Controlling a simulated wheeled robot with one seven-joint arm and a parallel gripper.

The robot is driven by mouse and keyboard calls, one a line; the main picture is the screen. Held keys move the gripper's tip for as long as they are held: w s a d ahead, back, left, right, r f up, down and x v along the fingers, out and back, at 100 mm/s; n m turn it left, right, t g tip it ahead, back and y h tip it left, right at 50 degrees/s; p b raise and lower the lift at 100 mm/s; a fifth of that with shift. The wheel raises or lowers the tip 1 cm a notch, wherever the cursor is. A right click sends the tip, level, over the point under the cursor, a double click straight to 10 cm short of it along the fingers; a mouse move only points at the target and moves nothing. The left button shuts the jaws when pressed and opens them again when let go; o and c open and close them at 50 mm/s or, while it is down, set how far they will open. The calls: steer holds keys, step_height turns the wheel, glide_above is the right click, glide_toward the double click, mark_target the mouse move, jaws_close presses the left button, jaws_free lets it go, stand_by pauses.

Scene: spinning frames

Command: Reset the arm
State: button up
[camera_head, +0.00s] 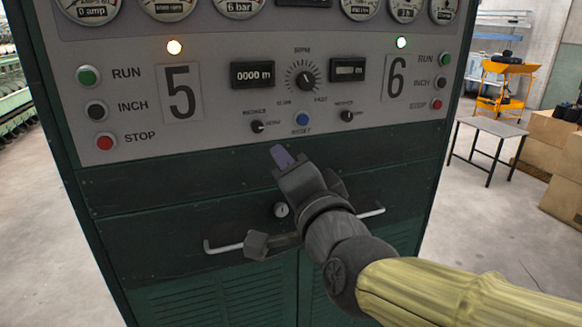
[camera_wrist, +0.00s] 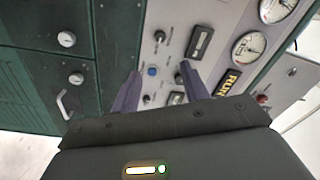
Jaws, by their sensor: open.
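My gripper (camera_head: 283,158) is in front of the dark green machine cabinet, just below the blue RESET button (camera_head: 302,119) in the head view. Its purple fingers point up towards the control panel (camera_head: 220,125). In the wrist view my gripper (camera_wrist: 162,80) shows two purple fingers spread apart with nothing between them. The blue button (camera_wrist: 152,71) appears in the gap between them, and I cannot tell how far away it is. My arm reaches in from the lower right in a yellow sleeve and covers part of the cabinet front.
Gauges line the panel top. A table (camera_head: 493,125), yellow cart (camera_head: 497,104) and boxes (camera_head: 556,160) stand right.

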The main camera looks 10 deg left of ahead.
steer(key=w+d+f+n+g+h+p, duration=0.25)
steer(key=d+f, duration=0.35)
steer(key=f, duration=0.3)
steer(key=w+d+f+n+g+h+p, duration=0.1)
steer(key=d+f+n+g+h+p, duration=0.1)
steer(key=d+f+g+h, duration=0.5)
steer(key=s+d+f+n+g+p, duration=0.2)
steer(key=s+d+f+g, duration=0.2)
steer(key=s+d+f, duration=0.5)
step_height(320, 180, down, 3)
steer(key=d, duration=0.2)
steer(key=shift+d+f, duration=0.15)
steer(key=shift+d, duration=0.2)
